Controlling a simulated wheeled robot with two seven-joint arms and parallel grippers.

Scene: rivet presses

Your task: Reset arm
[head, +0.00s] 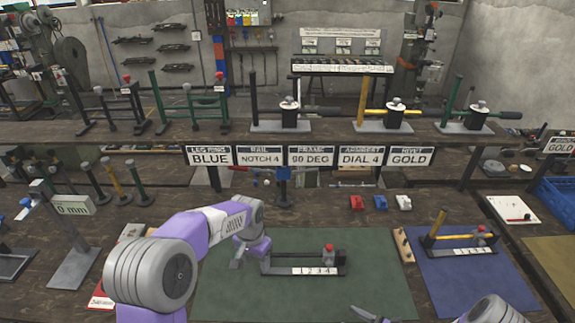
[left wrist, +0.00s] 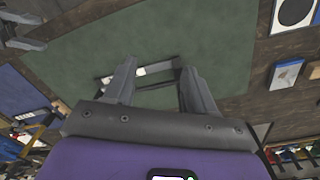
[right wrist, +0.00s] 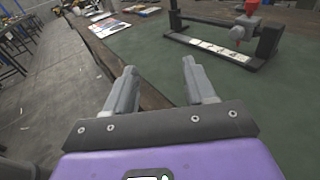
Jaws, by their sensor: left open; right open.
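My left arm reaches in from the left in the head view, with its gripper (head: 240,252) over the green mat (head: 360,280), close to the left end of a dark rail fixture (head: 300,270) with a numbered strip and a red knob. In the left wrist view the left gripper (left wrist: 158,85) is open and empty above the mat, with part of the fixture between and behind its fingers. My right gripper (head: 375,315) shows only partly at the bottom of the head view. In the right wrist view the right gripper (right wrist: 158,80) is open and empty near the mat's edge, with the fixture beyond it.
A blue mat (head: 470,285) at the right holds a similar fixture with a gold bar. Red, blue and white small blocks (head: 380,202) lie behind the green mat. Label signs (head: 310,156) hang below the rear shelf, which carries several presses.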

